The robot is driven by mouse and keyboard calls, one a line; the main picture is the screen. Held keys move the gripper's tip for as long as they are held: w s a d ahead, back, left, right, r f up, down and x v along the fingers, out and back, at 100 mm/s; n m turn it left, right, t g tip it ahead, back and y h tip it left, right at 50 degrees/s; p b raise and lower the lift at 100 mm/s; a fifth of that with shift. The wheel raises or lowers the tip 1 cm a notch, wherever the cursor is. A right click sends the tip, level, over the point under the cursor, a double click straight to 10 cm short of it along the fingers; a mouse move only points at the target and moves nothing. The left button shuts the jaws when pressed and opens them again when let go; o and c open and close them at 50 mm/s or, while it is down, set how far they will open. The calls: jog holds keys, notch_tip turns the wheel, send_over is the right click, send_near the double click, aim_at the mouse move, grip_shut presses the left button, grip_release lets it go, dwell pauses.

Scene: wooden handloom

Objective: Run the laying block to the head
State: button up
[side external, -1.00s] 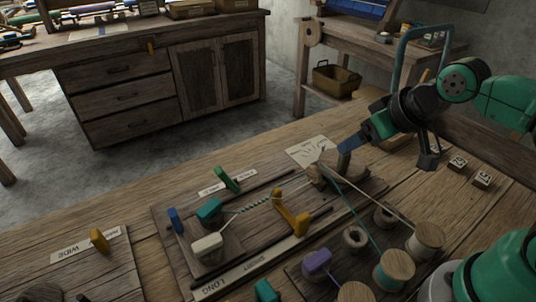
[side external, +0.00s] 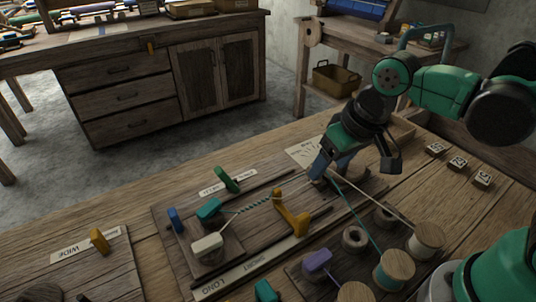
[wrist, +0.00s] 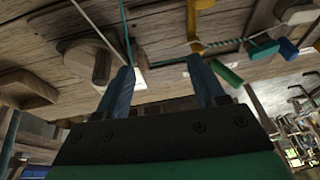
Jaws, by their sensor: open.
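My gripper (side external: 332,168) is open, its two blue fingers pointing down at the board's right end. In the wrist view the fingers (wrist: 163,85) stand apart, with the converging strands by the left fingertip. The wooden laying block is mostly hidden behind the fingers in the side view; I cannot tell whether they straddle it. A rounded wooden piece (wrist: 88,62) shows left of the left finger. A white strand (side external: 385,207) and a teal strand (side external: 353,217) run from the spools to the fingers.
A yellow bracket (side external: 291,214) stands left of my gripper, by the rope. A green peg (side external: 228,179) and blue peg (side external: 174,220) stand farther left. Spools (side external: 394,270) stand in front. A paper card (side external: 303,154) lies behind; lettered tiles (side external: 458,163) lie right.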

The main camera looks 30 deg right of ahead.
aim_at(303, 216)
jog(key=a+f+g, duration=0.1)
jog(key=a, duration=0.1)
jog(key=s+a+f+g, duration=0.1)
jog(key=a+f, duration=0.1)
jog(key=a+f+g, duration=0.1)
jog(key=a, duration=0.1)
jog(key=shift+s+f+g+h, duration=0.15)
jog(key=shift+g+h, duration=0.15)
jog(key=shift+h, duration=0.1)
jog(key=shift+f, duration=2.75)
grip_shut()
